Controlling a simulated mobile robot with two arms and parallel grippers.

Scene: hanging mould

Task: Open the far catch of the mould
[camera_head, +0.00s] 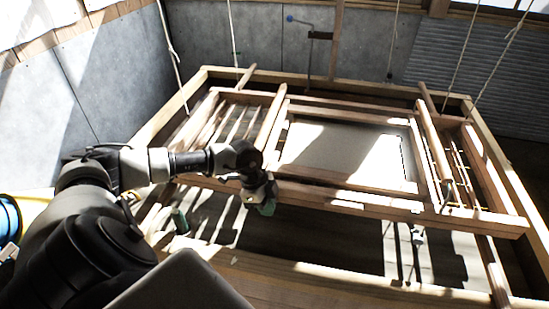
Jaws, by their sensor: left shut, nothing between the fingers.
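The mould is a wooden frame (330,192) around a pale panel (340,150), lying inside a larger wooden surround. My left gripper (264,203) is shut and empty at the near long rail of the mould, left of its middle. It looks close to the rail, but I cannot tell whether it touches it. A small metal fitting (417,236) shows below the near rail, right of the middle. I cannot make out the far catch clearly. My right gripper is not in view.
Ropes (171,50) come down around the surround. The surround's thick outer beams (507,180) edge the space. A blue-ended rod (306,23) stands by the back wall. A green object (180,221) sits below the near left side. A blue coil (8,230) is at far left.

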